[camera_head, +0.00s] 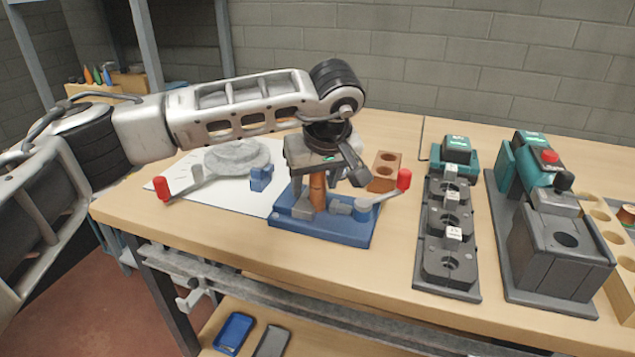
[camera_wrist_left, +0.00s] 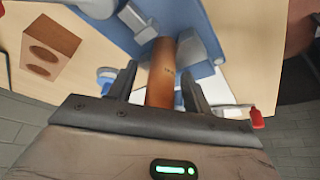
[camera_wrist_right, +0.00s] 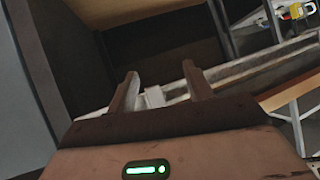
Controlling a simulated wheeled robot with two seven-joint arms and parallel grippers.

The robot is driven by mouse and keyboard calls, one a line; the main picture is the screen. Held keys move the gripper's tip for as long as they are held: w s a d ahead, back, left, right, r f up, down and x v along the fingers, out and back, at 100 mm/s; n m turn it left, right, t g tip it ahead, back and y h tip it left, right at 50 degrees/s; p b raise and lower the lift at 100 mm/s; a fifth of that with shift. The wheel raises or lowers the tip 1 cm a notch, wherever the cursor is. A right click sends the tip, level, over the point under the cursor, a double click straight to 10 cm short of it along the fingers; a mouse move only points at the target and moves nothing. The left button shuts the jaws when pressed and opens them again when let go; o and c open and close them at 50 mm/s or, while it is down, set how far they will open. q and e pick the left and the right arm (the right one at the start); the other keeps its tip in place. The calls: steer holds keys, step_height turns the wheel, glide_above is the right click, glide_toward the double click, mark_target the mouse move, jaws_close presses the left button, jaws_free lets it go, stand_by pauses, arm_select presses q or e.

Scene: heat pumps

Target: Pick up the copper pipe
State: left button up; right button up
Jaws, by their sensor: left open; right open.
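The copper pipe (camera_head: 317,192) stands upright in the blue fixture (camera_head: 290,224) on the workbench. In the left wrist view the pipe (camera_wrist_left: 162,72) lies between the two fingers of my left gripper (camera_wrist_left: 160,85), with the fixture's grey clamp blocks (camera_wrist_left: 197,52) beyond it. My left gripper (camera_head: 322,165) is over the pipe in the head view and hides its upper part. Its jaws are open, one finger on each side of the pipe. My right gripper (camera_wrist_right: 165,85) is open and empty in the right wrist view, away from the pipe; it does not show in the head view.
The fixture has a red-knobbed lever (camera_head: 404,179) at right; another red knob (camera_head: 161,188) is at left. A wooden block with holes (camera_head: 385,170) stands behind. Dark fixtures (camera_head: 449,240) and a grey machine (camera_head: 560,250) fill the right side. The front left bench edge is clear.

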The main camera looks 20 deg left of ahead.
arm_select(q)
steer(key=shift+c, duration=0.3)
steer(key=c, duration=1)
steer(key=shift+r, duration=0.1)
steer(key=shift+r, duration=0.6)
steer(key=s+d+r+b, duration=0.1)
steer(key=s+d+r, duration=0.4)
steer(key=s+r, duration=0.6)
steer(key=shift+s+d+r, duration=0.35)
steer(key=shift+s+d, duration=0.05)
steer(key=shift+s, duration=0.3)
steer(key=shift+s+d, duration=0.1)
steer(key=shift+s, duration=0.1)
